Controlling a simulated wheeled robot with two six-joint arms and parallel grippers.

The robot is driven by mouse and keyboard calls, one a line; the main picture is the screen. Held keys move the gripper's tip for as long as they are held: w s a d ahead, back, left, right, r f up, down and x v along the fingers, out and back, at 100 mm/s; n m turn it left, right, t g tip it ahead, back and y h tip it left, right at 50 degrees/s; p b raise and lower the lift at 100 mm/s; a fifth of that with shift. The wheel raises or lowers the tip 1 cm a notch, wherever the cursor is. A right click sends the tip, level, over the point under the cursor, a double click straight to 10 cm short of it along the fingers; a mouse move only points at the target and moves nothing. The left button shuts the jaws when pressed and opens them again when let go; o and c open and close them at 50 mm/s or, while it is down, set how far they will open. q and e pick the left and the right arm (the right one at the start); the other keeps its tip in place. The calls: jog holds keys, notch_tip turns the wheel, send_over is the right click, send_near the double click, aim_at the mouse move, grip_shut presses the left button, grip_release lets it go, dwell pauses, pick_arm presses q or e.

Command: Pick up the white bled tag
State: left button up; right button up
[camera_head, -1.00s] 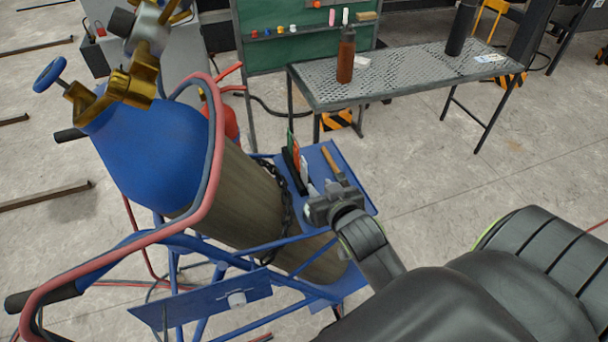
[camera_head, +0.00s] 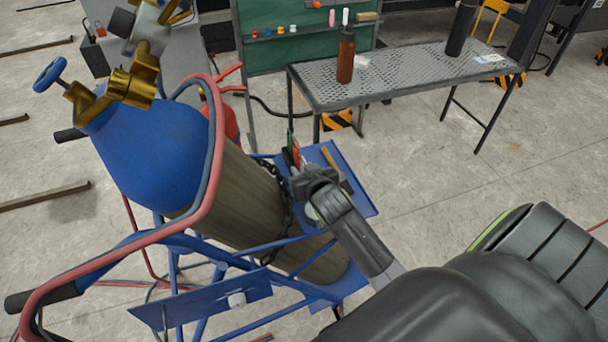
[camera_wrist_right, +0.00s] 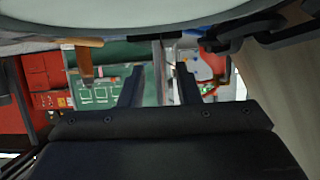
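My right gripper (camera_head: 306,184) is over the blue tray of the cylinder cart (camera_head: 362,205) in the head view, beside the upright cards. In the right wrist view its two fingers (camera_wrist_right: 159,80) are apart, so it is open. A thin pale upright strip (camera_wrist_right: 161,72) shows between the fingers; I cannot tell whether it is the white bled tag's edge or something behind. In the head view my gripper hides the place of the white tag. A red-orange and green card (camera_head: 294,152) stands just behind the gripper. My left gripper is not in view.
The blue gas cylinder (camera_head: 157,150) leans left of the gripper, with a dark chain (camera_head: 287,212) around it. A wooden handle (camera_head: 331,158) stands on the tray's right side. A perforated metal table (camera_head: 410,78) with a brown bottle (camera_head: 346,57) stands behind.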

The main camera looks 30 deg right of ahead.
grip_shut()
dwell(0.3)
notch_tip(320, 180, up, 10)
jog(key=shift+r+p, duration=0.1)
jog(key=shift+p, duration=0.55)
